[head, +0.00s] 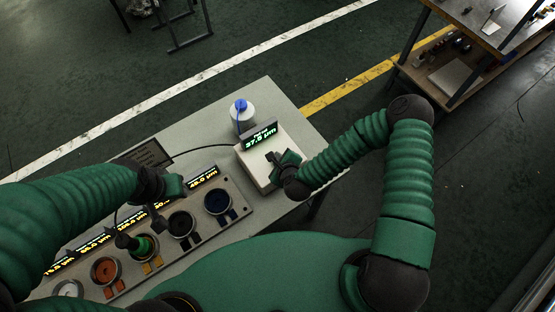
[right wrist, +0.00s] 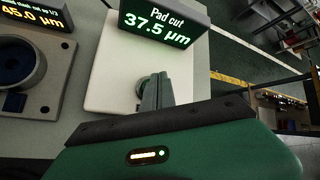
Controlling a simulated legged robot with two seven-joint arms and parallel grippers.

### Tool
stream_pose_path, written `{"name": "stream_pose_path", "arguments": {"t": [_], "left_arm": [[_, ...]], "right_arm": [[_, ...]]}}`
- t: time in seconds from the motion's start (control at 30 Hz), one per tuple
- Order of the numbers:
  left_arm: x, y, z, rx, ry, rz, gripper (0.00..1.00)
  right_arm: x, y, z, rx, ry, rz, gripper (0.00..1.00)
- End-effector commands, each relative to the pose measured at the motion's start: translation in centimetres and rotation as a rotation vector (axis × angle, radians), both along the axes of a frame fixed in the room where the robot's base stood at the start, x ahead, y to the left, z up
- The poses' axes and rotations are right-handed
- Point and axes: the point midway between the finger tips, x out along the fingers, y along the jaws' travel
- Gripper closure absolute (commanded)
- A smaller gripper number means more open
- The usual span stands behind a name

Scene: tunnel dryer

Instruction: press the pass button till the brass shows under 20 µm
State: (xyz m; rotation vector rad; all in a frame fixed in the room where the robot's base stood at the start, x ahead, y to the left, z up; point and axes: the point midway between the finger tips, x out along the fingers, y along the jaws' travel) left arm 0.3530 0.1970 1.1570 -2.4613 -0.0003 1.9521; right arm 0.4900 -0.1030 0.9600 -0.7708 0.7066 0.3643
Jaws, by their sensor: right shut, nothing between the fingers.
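My right gripper (head: 272,158) is shut and empty over the unit. In the right wrist view its fingers (right wrist: 155,95) are at the button and partly hide it; I cannot tell whether they touch. My left gripper (head: 160,213) is over the grey cup row, its jaws too unclear to read. I cannot tell which piece is brass.
The grey cup row (head: 237,192) holds several round cups and amber displays; the rightmost display (head: 203,179) reads 45.0 µm. A white bottle with a blue top (head: 242,113) stands behind the pad unit. A dark panel (head: 148,153) lies left. Shelving (head: 455,75) stands at the upper right.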

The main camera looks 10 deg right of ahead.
Motion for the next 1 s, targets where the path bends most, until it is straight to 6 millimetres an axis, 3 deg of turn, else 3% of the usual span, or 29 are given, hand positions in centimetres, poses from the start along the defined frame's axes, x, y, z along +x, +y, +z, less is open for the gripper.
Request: {"name": "stream_pose_path", "arguments": {"t": [1.0], "left_arm": [[0.00, 0.00, -0.50, 0.000, 0.000, 0.000, 0.64]], "right_arm": [[-0.10, 0.01, -0.76, 0.000, 0.000, 0.000, 1.00]]}}
